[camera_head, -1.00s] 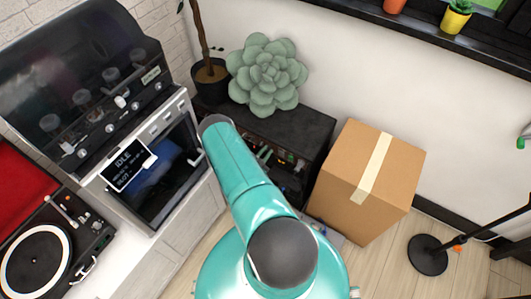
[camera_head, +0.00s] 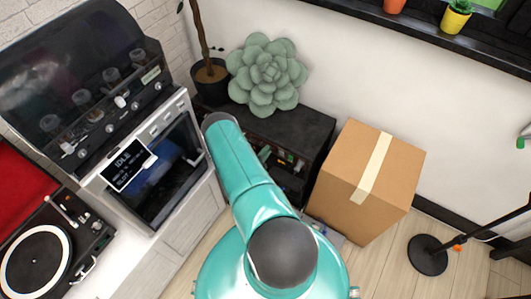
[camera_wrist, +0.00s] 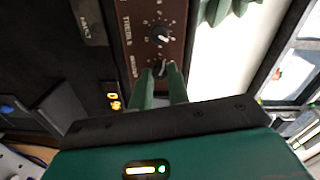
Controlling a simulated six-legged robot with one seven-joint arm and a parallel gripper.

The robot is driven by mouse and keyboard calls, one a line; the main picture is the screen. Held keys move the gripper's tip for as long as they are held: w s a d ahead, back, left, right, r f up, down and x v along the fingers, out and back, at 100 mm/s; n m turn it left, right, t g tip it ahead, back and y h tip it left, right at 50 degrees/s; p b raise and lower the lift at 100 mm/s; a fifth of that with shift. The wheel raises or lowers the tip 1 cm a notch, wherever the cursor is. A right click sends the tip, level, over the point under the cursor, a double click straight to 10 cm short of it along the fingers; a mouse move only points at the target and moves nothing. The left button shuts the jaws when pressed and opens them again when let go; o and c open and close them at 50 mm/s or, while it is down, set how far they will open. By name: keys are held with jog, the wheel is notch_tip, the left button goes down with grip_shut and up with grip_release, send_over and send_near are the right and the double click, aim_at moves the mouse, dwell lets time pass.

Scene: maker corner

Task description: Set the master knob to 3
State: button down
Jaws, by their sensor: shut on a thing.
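A brown panel (camera_wrist: 150,14) with black knobs shows in the wrist view. The master knob (camera_wrist: 160,68) is the lower one there, with a small label beside it too blurred to read surely. My gripper (camera_wrist: 162,74) has its two green fingers on either side of this knob, shut on it. The fingers hide part of the knob, and its pointer setting cannot be read. Another black knob (camera_wrist: 159,34) with a white pointer mark sits just above it.
The dark shelf (camera_head: 305,125) holds the equipment and carries a large succulent (camera_head: 267,75). A cardboard box (camera_head: 370,175) stands close to its right. A white oven unit (camera_head: 185,235) stands to the left. Open floor lies right of the box, near a black stand base (camera_head: 428,255).

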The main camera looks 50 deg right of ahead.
jog(key=shift+m, duration=0.3)
jog(key=c, duration=1.3)
grip_release()
jog(key=shift+c, duration=0.2)
jog(key=shift+a, duration=0.1)
jog(key=s+a, duration=0.1)
jog(key=a, duration=1.2)
jog(key=shift+s+a+r, duration=0.15)
jog(key=shift+a+r, duration=0.05)
jog(key=shift+a, duration=0.1)
